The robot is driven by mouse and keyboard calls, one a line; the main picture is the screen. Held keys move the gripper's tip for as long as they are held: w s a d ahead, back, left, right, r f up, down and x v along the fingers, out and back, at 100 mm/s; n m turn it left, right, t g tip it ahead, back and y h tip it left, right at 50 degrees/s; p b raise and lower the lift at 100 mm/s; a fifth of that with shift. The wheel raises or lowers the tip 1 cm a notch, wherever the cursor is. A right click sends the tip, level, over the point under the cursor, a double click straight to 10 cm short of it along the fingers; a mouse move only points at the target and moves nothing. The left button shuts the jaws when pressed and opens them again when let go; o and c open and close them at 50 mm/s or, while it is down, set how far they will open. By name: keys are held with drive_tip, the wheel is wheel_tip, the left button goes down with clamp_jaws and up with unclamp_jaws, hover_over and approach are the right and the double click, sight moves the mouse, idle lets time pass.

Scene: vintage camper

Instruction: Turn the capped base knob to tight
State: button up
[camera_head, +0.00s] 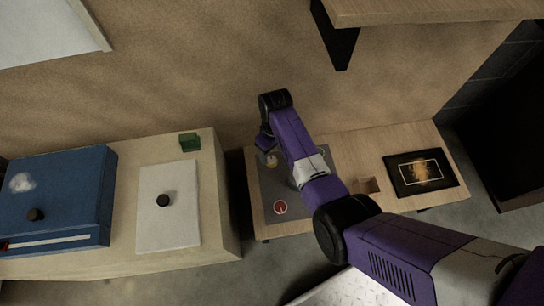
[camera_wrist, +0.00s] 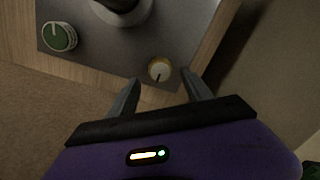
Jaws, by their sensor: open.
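A grey panel (camera_head: 267,190) lies on a low wooden table below my arm. A small cream-yellow knob with a dark pointer mark (camera_wrist: 159,69) sits near the panel's edge; it also shows in the head view (camera_head: 271,161). A green knob with a pale ring (camera_wrist: 59,37) is at the panel's left in the wrist view. A dark part on a round grey base (camera_wrist: 122,10) is cut off at the top. A red knob (camera_head: 280,208) sits at the panel's front. I cannot tell which is the capped base knob. My gripper (camera_wrist: 163,91) is open and empty, fingers pointing towards the yellow knob, apart from it.
A wooden counter (camera_head: 222,200) on the left holds a blue box (camera_head: 85,190), a white plate with a black knob (camera_head: 165,225) and a green block (camera_head: 190,142). A dark framed panel (camera_head: 400,175) lies right of my arm. A wooden shelf (camera_head: 420,10) overhangs above.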

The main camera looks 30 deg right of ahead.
sight(271, 159)
drive_tip(key=shift+a+f+b, duration=0.1)
drive_tip(key=shift+f+b, duration=0.6)
drive_tip(key=shift+f, duration=1.3)
clamp_jaws()
